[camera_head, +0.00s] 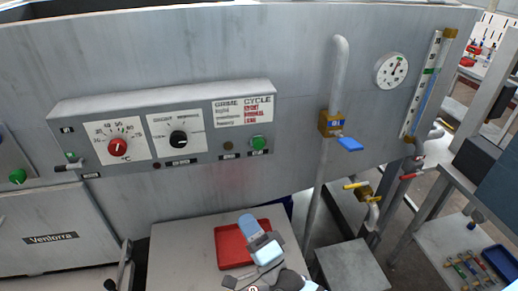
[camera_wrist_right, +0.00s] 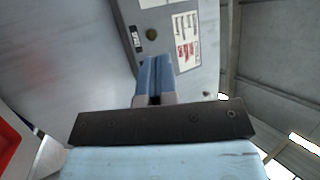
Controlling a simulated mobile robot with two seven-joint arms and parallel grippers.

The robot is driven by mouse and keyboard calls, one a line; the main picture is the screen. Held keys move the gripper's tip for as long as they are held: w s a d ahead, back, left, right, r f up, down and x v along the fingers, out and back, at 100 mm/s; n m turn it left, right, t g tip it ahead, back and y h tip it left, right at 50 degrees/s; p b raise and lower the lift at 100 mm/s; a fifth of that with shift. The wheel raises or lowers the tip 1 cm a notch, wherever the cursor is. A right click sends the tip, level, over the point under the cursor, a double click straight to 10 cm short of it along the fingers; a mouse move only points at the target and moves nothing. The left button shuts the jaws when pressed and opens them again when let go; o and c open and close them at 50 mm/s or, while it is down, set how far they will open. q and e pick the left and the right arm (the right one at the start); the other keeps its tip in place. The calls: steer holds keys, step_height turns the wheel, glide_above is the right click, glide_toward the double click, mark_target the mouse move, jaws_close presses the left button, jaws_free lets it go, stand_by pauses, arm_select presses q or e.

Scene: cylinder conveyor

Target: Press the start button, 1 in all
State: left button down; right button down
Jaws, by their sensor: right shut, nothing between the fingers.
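The green button (camera_head: 258,143) sits at the right end of the grey control panel (camera_head: 190,92), below the CYCLE label (camera_head: 243,110). Which button is the start button I cannot read. My right gripper (camera_head: 249,222) is below the panel in the head view, over a red tray, and apart from the button. Its blue fingers are shut together and empty in the wrist view (camera_wrist_right: 157,76). The wrist view also shows the label (camera_wrist_right: 186,38) and a dark brown round lamp or button (camera_wrist_right: 152,33); the green button cannot be made out there. My left gripper is not seen.
A red knob (camera_head: 117,147) and a black knob (camera_head: 179,139) are on the panel. A pipe with a blue-handled valve (camera_head: 349,144) stands to the right. The red tray (camera_head: 228,249) lies on a bench below. The space just under the panel is clear.

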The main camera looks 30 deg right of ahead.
mark_target(259, 144)
steer(key=w+d+r+m+h, duration=0.1)
steer(key=d+r+m+h, duration=0.2)
steer(key=m+h, duration=0.6)
steer(key=w+d+r+m+h, duration=0.2)
steer(key=d+r+m+h, duration=0.2)
steer(key=m+h, duration=0.5)
steer(key=shift+w+d+r+m+g+b, duration=0.2)
steer(key=shift+r+m+g+b, duration=0.2)
steer(key=shift+m, duration=3.1)
steer(key=w+d+b, duration=0.1)
steer(key=w+d, duration=0.1)
steer(key=w, duration=0.6)
steer(key=shift+w+b, duration=0.25)
steer(key=shift+b, duration=0.05)
steer(key=shift+w+d+f, duration=0.1)
steer(key=shift+w, duration=0.05)
